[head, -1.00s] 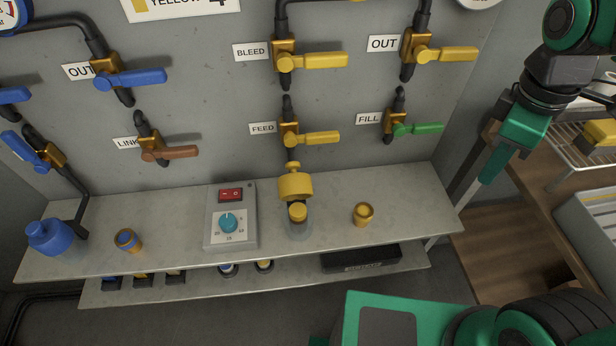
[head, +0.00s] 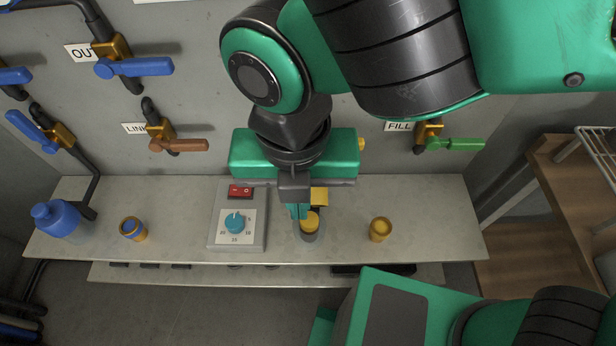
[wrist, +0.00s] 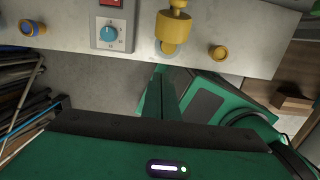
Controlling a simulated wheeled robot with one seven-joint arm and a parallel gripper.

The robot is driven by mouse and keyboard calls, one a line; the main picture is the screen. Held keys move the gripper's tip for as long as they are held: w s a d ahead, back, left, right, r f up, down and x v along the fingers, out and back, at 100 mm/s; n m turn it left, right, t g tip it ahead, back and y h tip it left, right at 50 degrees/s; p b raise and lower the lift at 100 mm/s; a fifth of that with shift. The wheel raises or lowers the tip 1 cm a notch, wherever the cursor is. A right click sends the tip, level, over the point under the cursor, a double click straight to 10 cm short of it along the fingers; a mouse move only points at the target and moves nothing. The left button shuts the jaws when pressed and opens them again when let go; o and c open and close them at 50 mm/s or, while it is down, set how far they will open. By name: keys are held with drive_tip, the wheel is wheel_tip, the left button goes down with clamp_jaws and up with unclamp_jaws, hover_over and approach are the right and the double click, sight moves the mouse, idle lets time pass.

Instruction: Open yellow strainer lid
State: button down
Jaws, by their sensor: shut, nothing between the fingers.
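The yellow strainer (wrist: 173,28) hangs over the shelf in the wrist view, with a grey, round-ended part (wrist: 168,48) below it. In the head view my arm hides most of the strainer; a yellow patch (head: 320,196) and a round yellow top (head: 310,219) show beside my fingers. I cannot tell which part is the lid. My gripper (head: 299,212) is shut and empty, its fingertips overlapping the strainer's left side in the head view. In the wrist view my gripper (wrist: 159,75) points towards the shelf, apart from the strainer.
A grey box with a blue-green dial (head: 235,222) and red switch (head: 240,190) stands left of the strainer. A yellow cup (head: 380,229) stands to the right. A blue-yellow fitting (head: 133,229) and blue bottle (head: 55,218) stand further left. Valves with brown (head: 180,145) and green (head: 458,144) handles are above.

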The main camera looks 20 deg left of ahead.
drive_tip(key=f, duration=0.3)
drive_tip(key=w+f, duration=0.1)
drive_tip(key=f, duration=0.2)
drive_tip(key=w+a+f, duration=0.1)
drive_tip(key=f, duration=0.2)
drive_tip(key=shift+w, duration=0.2)
drive_tip(key=shift+w+a+r, duration=0.15)
drive_tip(key=shift+w+r, duration=0.25)
drive_tip(key=shift+w, duration=0.35)
drive_tip(key=shift+w+a+r, duration=0.15)
drive_tip(key=shift+w, duration=0.2)
drive_tip(key=shift+w+a+r, duration=0.15)
drive_tip(key=shift+w+a, duration=0.05)
drive_tip(key=shift+w, duration=0.45)
drive_tip(key=shift+w+a+r, duration=0.15)
drive_tip(key=shift+w+a, duration=0.05)
drive_tip(key=shift+w, duration=0.45)
